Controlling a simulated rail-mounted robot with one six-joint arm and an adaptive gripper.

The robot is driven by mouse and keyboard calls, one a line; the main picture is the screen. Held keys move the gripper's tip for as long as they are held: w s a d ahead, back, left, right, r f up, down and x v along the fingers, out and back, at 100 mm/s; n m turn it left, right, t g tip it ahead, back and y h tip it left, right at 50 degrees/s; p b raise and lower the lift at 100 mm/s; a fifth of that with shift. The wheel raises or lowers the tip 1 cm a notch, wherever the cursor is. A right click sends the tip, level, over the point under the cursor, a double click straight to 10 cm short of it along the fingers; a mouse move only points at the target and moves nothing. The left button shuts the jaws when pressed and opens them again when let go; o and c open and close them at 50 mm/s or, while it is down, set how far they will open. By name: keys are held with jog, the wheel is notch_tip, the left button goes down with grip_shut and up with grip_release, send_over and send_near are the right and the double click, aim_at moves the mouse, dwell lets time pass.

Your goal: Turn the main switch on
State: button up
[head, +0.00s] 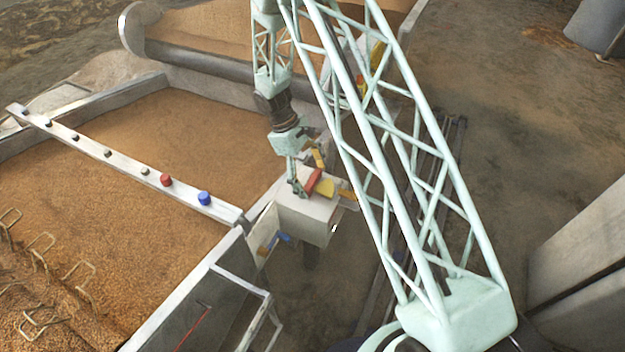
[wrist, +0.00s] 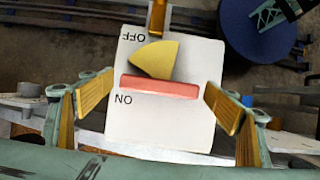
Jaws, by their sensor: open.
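The main switch sits on top of a white box (head: 305,212) beside the grain bed. In the wrist view its white plate (wrist: 190,130) bears an OFF label on the far side and an ON label on the near side, both upside down. A red bar (wrist: 160,87) lies across the plate near ON. A yellow wedge (wrist: 155,60) rises on the OFF side, against the bar. My gripper (wrist: 161,82) is open, its yellow-padded fingers on either side of the red bar, with gaps showing. In the head view my gripper (head: 306,182) is right at the switch, partly hiding it.
A white rail (head: 120,158) with several knobs, including a red and a blue one, spans the grain bed (head: 190,135). Blue and orange parts (head: 275,243) show on the box's left side. A round blue object (wrist: 262,30) lies at the wrist view's upper right.

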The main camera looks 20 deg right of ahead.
jog(key=v, duration=1.1)
jog(key=shift+a+r, duration=0.15)
jog(key=shift+r, duration=0.2)
jog(key=shift+w, duration=0.2)
jog(key=shift+r, duration=0.1)
